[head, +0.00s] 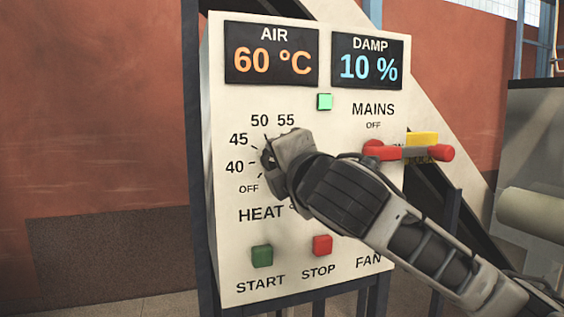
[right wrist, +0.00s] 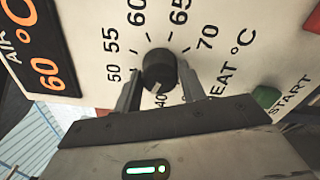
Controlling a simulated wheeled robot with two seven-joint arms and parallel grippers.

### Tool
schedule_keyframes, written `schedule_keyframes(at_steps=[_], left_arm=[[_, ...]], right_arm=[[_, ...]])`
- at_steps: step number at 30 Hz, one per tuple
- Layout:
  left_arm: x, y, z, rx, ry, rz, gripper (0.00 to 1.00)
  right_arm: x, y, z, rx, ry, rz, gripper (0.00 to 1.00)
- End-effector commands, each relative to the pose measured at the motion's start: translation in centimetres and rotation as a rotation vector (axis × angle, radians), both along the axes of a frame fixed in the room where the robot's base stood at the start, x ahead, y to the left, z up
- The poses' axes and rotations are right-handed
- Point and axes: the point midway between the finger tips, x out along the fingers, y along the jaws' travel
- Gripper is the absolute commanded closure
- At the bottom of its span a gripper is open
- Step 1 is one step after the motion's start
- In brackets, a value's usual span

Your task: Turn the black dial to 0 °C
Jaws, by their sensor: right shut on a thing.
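The black dial (right wrist: 160,66) sits on the HEAT °C scale of the white panel. The scale shows OFF, 40, 45, 50, 55, 60, 65 and 70 between the two views; I see no 0 mark. My right gripper (right wrist: 162,82) is shut on the dial, one finger on each side of it. In the head view my right gripper (head: 270,160) covers nearly all of the dial and the scale's right part. I cannot tell surely where the dial points. The AIR display (head: 271,55) reads 60 °C. My left gripper is not in view.
The DAMP display (head: 367,62) reads 10 %, above a lit green lamp (head: 324,102). A red MAINS handle (head: 410,152) is close above my right forearm. A green START button (head: 262,256) and a red STOP button (head: 322,245) are below the dial.

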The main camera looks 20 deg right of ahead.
Motion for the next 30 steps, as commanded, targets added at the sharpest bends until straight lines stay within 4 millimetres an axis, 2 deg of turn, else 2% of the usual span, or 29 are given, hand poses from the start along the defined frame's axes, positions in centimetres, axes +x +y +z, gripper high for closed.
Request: schedule_keyframes(at_steps=[30], left_arm=[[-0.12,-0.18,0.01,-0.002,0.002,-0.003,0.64]], right_arm=[[0.04,-0.14,0.23,-0.942,-0.036,-0.005,0.82]])
